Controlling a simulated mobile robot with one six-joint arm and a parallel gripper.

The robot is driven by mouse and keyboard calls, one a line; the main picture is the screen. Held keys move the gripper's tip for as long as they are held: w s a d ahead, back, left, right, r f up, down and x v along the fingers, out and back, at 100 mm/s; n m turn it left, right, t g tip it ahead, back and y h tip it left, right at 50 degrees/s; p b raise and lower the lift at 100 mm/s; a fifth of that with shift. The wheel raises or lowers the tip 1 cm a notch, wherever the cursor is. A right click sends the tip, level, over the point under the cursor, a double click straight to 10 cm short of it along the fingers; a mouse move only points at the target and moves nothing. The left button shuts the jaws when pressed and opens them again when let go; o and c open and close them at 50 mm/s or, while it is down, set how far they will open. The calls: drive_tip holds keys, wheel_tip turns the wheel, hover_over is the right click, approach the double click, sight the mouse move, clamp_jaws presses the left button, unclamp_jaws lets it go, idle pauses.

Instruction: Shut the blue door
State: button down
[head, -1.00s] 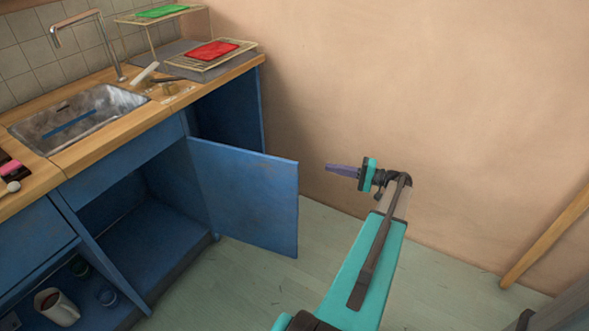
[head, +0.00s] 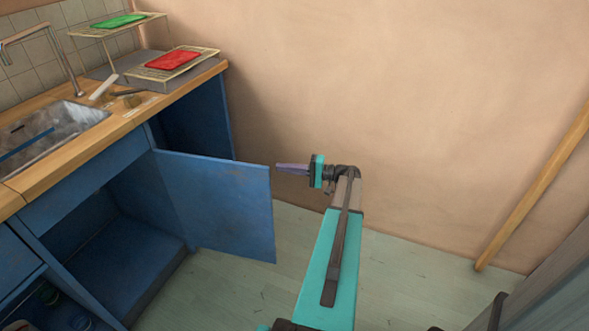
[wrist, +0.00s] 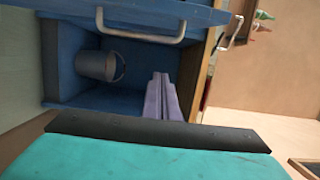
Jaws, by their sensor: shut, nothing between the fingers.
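The blue door (head: 215,205) stands wide open, swung out from the lower cabinet, with a plain face toward the head camera. My gripper (head: 279,168) has its purple fingers pressed together and empty, just right of the door's free edge in the head view. I cannot tell whether they touch it. In the wrist view the shut fingers (wrist: 160,98) point toward the cabinet interior. A blue panel with a metal bar handle (wrist: 140,38) crosses the top there and appears to be the door's other face.
A grey-blue bucket (wrist: 97,66) is inside the cabinet. The wooden counter (head: 105,135) carries a sink (head: 60,128) and a rack with a red tray (head: 173,60). A wooden pole (head: 535,185) leans on the right. The floor beyond the door is clear.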

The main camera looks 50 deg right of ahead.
drive_tip(key=shift+w+a, duration=0.3)
drive_tip(key=shift+a, duration=0.6)
drive_tip(key=shift+w+a, duration=0.3)
drive_tip(key=shift+a, duration=0.55)
drive_tip(key=shift+w+a, duration=0.3)
drive_tip(key=shift+a, duration=0.6)
